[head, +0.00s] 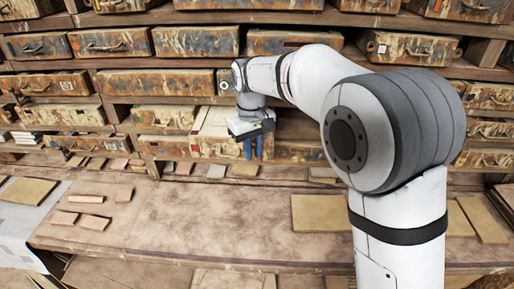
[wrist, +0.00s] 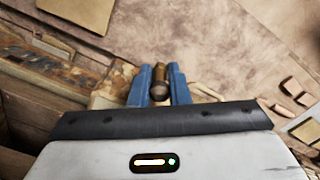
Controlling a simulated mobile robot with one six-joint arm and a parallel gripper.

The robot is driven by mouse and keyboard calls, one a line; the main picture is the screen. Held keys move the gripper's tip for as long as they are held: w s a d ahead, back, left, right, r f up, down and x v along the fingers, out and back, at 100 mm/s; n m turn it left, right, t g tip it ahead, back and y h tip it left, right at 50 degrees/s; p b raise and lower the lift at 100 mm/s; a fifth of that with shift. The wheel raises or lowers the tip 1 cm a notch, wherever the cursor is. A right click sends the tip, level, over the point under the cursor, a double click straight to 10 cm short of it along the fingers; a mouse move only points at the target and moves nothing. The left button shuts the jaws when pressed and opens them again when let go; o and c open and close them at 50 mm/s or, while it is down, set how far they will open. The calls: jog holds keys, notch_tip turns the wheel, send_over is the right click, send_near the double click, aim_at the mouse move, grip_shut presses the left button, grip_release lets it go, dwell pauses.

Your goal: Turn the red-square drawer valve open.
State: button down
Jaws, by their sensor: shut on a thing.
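My gripper (head: 253,150) is in front of the drawer rack, low on its face, with blue fingers pointing down in the head view. In the wrist view the two blue fingers (wrist: 159,88) are shut on a small brown, brass-like cylindrical valve (wrist: 160,74) with a rounded end towards the camera. The valve sits between the fingers. In the head view the fingers and wrist hide it. I cannot make out a red square beside the held valve, nor tell how far it is turned.
Worn rusty drawers (head: 160,83) fill the wooden rack. One upper-right drawer (head: 420,50) bears a small pale label with a reddish mark. Below, a brown worktop (head: 150,225) carries flat tiles (head: 320,213) and small pinkish pieces (head: 86,199). The worktop's middle is mostly clear.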

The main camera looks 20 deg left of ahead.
jog(key=shift+f, duration=0.25)
jog(key=c, duration=1.5)
grip_release()
jog(key=shift+r, duration=0.1)
notch_tip(320, 180, up, 8)
jog(key=shift+f+b, duration=0.1)
jog(key=shift+b, duration=0.45)
jog(key=shift+a, duration=0.1)
